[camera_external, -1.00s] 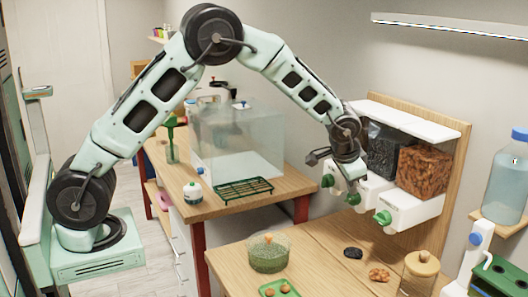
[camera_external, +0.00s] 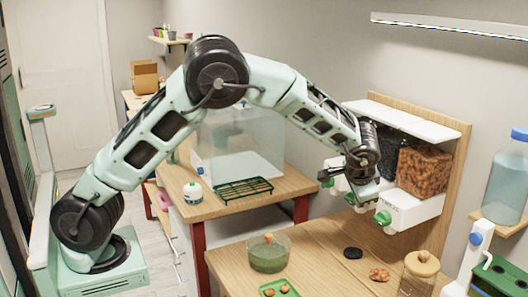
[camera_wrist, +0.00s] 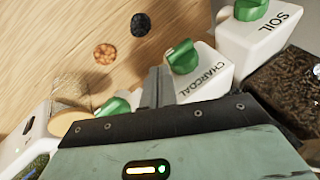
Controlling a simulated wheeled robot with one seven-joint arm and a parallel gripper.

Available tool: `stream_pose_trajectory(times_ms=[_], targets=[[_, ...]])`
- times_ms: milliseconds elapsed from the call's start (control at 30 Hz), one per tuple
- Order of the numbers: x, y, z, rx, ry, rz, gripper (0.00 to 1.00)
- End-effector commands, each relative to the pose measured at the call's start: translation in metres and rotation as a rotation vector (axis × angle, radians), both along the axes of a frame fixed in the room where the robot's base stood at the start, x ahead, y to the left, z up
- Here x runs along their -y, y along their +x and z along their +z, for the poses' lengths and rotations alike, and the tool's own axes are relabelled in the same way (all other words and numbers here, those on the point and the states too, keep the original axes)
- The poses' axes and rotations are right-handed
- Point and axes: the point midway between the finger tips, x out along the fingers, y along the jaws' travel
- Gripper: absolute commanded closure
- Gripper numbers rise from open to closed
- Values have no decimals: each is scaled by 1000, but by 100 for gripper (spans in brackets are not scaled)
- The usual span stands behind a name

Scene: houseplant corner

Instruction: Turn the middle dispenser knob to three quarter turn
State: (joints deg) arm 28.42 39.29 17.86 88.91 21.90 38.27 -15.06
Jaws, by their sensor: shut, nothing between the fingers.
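The middle dispenser, labelled CHARCOAL (camera_wrist: 203,78), is white with a green knob (camera_wrist: 182,57) in the wrist view. In the outside view, the middle knob (camera_external: 350,198) shows beside my wrist, which partly covers the dispenser. My gripper (camera_wrist: 156,72) is shut and empty, its grey fingers just left of the charcoal knob in the wrist view. I cannot tell whether they touch it. The SOIL dispenser (camera_wrist: 262,38) with its green knob (camera_wrist: 250,9) is at the upper right. The right dispenser's knob (camera_external: 382,218) shows in the outside view.
Bark fills the right hopper (camera_external: 423,172). Below on the wooden table are a glass bowl (camera_external: 268,258), a dark pile (camera_external: 353,253), a brown pile (camera_external: 379,274) and a lidded jar (camera_external: 420,272). A blue-capped bottle (camera_external: 508,185) stands at the right.

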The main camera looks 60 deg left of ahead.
Motion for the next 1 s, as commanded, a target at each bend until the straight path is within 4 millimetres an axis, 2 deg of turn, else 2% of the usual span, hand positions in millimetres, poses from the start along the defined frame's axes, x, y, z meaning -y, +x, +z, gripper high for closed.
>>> stream_pose_trajectory(times_ms=[33,233,1000], targets=[[4,0,-7,0,48,-7,100],[5,0,-11,1,206,-2,100],[4,0,-9,0,211,1,100]])
